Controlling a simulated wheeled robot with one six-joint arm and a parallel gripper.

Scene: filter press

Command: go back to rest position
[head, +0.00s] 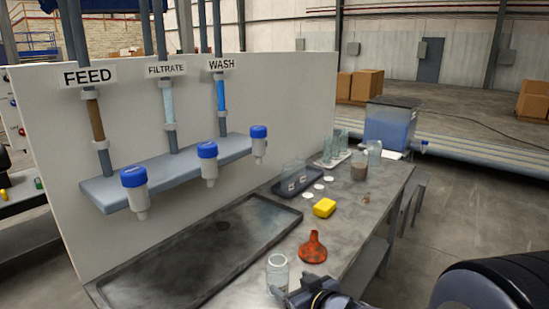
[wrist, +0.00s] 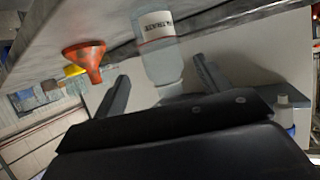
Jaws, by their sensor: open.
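My gripper (wrist: 160,68) is open in the wrist view, its two dark fingers spread apart. A clear glass jar with a white label reading like "FILTRATE" (wrist: 158,48) stands in front of the fingers, within the gap between them as seen there. I cannot tell whether a finger touches it. In the head view the same clear jar (head: 277,275) stands upright at the front edge of the dark tray, and part of my gripper shows just right of it, at the bottom edge. My arm fills the lower right corner.
Three taps hang from a shelf (head: 170,175) above the sink tray (head: 190,262).

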